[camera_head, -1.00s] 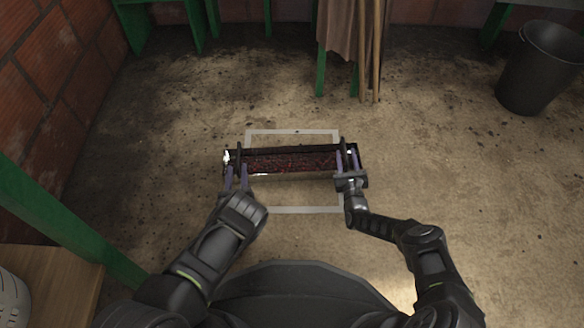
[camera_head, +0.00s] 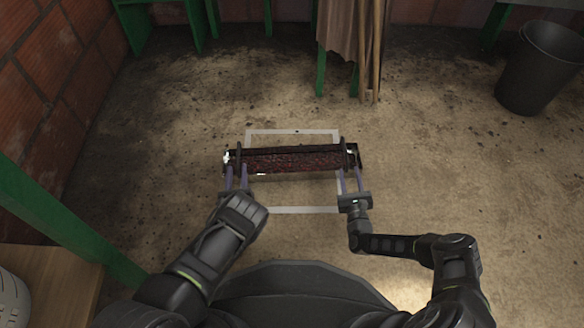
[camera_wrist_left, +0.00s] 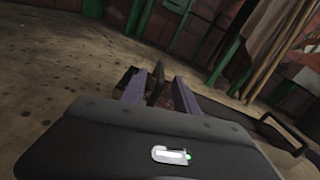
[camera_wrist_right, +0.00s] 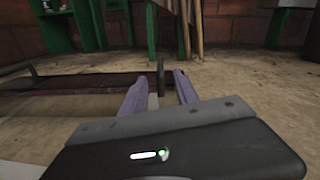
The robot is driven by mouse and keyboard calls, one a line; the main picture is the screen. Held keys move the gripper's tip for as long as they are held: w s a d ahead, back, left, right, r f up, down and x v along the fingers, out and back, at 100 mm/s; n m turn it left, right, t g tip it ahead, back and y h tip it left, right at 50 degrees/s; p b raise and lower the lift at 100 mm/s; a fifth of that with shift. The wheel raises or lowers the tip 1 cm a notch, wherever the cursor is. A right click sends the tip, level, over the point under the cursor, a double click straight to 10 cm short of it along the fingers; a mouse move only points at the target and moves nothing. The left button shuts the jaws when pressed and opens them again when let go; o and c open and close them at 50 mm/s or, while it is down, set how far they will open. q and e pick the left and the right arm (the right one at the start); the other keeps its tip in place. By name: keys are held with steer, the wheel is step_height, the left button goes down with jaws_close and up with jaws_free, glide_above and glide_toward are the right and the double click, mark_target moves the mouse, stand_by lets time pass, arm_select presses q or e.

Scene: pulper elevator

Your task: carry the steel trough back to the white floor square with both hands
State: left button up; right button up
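The steel trough (camera_head: 262,173), filled with dark red contents, lies level across the white floor square (camera_head: 292,132). Its ends reach past the square's left and right lines. It looks to rest on the floor. My left gripper (camera_head: 236,172) is at the left end, fingers apart on either side of the upright handle, which also shows between the fingers in the left wrist view (camera_wrist_left: 157,84). My right gripper (camera_head: 349,180) is at the right end, fingers apart, with the right handle (camera_wrist_right: 160,78) between or just beyond the tips.
A black bucket (camera_head: 538,68) stands at the far right. Green legs, a brown cloth (camera_head: 336,35) and wooden poles (camera_head: 371,50) are behind the trough. A green beam (camera_head: 70,222) and wooden surface (camera_head: 50,290) are near left. Floor around the square is clear.

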steer(key=s, duration=0.4)
steer(key=shift+s+d, duration=0.1)
steer(key=shift+d, duration=0.05)
stand_by(0.4)
